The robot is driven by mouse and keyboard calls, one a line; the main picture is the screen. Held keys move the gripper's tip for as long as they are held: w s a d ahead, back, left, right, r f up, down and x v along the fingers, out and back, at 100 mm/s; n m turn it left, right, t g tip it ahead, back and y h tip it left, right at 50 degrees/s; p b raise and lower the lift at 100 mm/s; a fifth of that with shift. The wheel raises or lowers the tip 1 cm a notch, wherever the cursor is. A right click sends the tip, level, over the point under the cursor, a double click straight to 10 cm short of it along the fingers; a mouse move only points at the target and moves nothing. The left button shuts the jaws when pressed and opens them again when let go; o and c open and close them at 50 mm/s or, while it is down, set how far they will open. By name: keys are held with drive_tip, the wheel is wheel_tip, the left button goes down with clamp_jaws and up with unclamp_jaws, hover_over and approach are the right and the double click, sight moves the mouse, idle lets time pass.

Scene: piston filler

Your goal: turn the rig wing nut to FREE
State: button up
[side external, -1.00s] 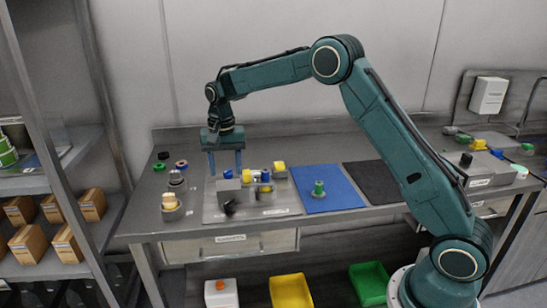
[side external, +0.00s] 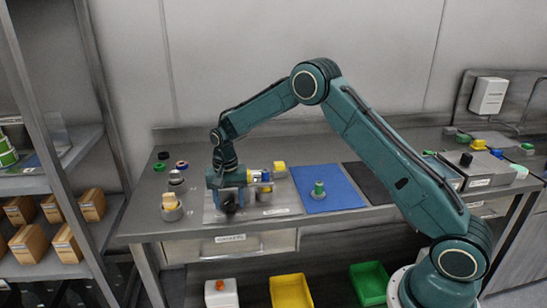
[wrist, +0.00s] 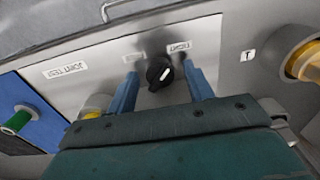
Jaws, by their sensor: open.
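The rig wing nut (wrist: 157,76) is a black knob with a white mark, set on a pale metal plate. In the wrist view its white mark leans up and right, toward the TIGHT label (wrist: 179,47). A second, fainter label (wrist: 133,56) lies to the knob's left; I cannot read it. My gripper (wrist: 160,69) is open, its two blue fingers on either side of the knob with gaps showing. In the side view my gripper (side external: 228,195) is low over the rig, beside the dark knob (side external: 230,208). Whether a finger touches it is unclear.
A yellow-topped round part (side external: 171,207) stands left of the rig. A blue mat (side external: 325,190) with a green part (side external: 319,188) lies further right.

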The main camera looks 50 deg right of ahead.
drive_tip(key=shift+c, duration=0.4)
drive_tip(key=c, duration=0.9)
drive_tip(key=shift+n, duration=2.9)
drive_tip(key=o, duration=1)
